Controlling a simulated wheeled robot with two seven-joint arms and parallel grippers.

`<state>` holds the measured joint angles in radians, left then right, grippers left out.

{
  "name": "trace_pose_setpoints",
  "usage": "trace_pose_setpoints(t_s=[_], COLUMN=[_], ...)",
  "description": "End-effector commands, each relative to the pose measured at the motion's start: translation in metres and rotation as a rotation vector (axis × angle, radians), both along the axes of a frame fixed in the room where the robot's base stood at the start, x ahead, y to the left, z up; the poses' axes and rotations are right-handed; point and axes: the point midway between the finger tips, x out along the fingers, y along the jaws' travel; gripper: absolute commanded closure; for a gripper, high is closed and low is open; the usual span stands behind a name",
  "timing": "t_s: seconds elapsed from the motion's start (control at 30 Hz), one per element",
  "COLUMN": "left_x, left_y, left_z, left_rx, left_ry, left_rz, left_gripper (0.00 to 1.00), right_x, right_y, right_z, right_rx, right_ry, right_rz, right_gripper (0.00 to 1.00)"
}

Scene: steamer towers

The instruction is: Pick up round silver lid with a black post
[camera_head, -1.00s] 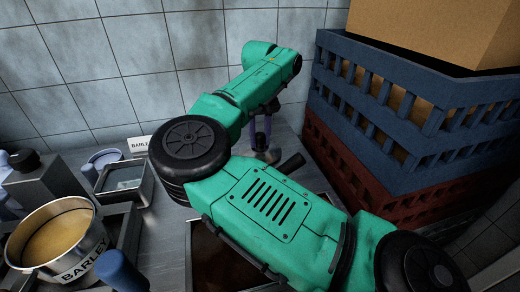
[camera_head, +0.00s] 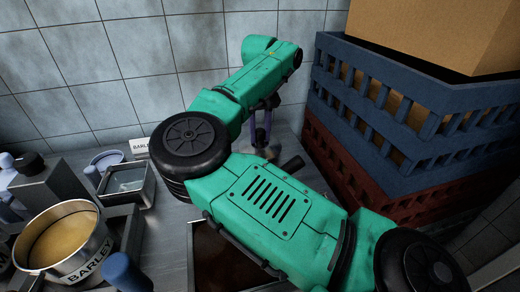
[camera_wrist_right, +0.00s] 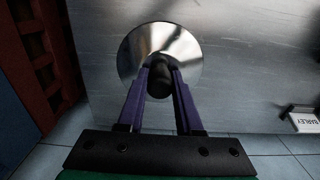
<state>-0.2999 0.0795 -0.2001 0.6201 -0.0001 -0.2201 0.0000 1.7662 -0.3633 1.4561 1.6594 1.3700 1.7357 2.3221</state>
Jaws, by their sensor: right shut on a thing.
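The round silver lid (camera_wrist_right: 188,50) lies below my right gripper (camera_wrist_right: 160,78) in the right wrist view, and its black post (camera_wrist_right: 158,82) stands between the purple fingertips. The fingers are shut on the post. In the head view my right gripper (camera_head: 261,128) points down at the back of the counter, left of the crates, and the lid is mostly hidden behind my green arm. I cannot tell whether the lid is clear of the counter. My left gripper is out of view.
Blue (camera_head: 400,125) and red (camera_head: 350,160) crates with a cardboard box (camera_head: 440,30) on top stand at the right. A pot labelled BARLEY (camera_head: 100,255) and a small metal pan (camera_head: 127,182) are at the left. The tiled wall (camera_head: 110,60) closes the back.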

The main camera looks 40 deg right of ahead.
Motion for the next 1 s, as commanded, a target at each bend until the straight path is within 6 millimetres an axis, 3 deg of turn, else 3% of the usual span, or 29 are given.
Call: trace_pose_setpoints(t_s=[0.67, 1.0], left_x=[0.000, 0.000], left_y=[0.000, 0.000], left_z=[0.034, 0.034], left_rx=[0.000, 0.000], left_ry=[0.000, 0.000], left_rz=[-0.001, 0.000], left_gripper=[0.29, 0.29], right_x=[0.000, 0.000], right_y=[0.000, 0.000], right_z=[0.049, 0.050], right_rx=[0.000, 0.000], right_ry=[-0.001, -0.001], right_rz=[0.000, 0.000], right_gripper=[1.00, 1.00])
